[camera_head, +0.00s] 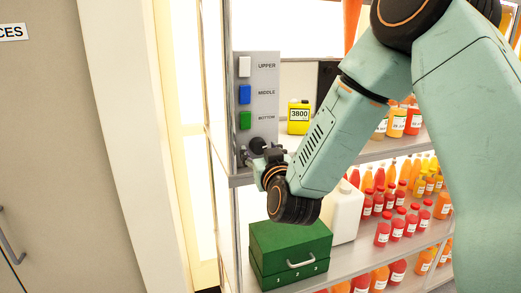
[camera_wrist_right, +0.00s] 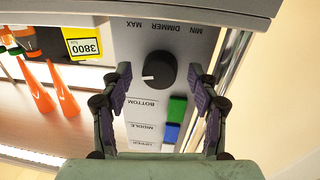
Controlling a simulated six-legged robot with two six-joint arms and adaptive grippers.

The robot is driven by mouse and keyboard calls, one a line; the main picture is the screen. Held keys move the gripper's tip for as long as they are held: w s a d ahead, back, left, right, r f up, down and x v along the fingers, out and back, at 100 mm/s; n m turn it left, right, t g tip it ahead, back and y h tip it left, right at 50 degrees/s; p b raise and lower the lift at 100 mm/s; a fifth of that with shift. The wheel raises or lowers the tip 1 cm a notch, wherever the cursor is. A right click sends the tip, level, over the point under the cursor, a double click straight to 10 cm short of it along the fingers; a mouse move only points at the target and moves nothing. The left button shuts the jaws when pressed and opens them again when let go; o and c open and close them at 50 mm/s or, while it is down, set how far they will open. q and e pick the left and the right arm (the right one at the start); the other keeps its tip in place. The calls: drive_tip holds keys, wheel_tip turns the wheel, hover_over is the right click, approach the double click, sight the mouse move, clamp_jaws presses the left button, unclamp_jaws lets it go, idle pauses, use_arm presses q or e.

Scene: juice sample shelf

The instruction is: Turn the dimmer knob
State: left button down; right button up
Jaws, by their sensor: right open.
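The dimmer knob (camera_wrist_right: 163,69) is round and black, with a white mark on its left side in the right wrist view. It sits on a grey panel (camera_wrist_right: 185,50) lettered DIMMER, MAX and MIN, upside down in that view. In the head view the knob (camera_head: 257,144) is low on the panel (camera_head: 264,80), partly hidden by my right gripper (camera_head: 268,157). In the right wrist view the open right gripper (camera_wrist_right: 160,72) has a finger on each side of the knob, with gaps showing; its depth to the knob is unclear. My left gripper is out of view.
White (camera_head: 244,66), blue (camera_head: 244,94) and green (camera_head: 245,120) switches sit above the knob. A yellow 3800 container (camera_head: 299,117) stands to the right. Below are a green box (camera_head: 290,245), a white jug (camera_head: 343,212) and several juice bottles. A shelf post (camera_head: 213,150) stands left.

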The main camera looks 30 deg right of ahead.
drive_tip(key=shift+w, duration=0.3)
drive_tip(key=shift+s, duration=0.15)
drive_tip(key=shift+c, duration=0.6)
drive_tip(key=c, duration=1.1)
drive_tip(key=shift+o, duration=0.2)
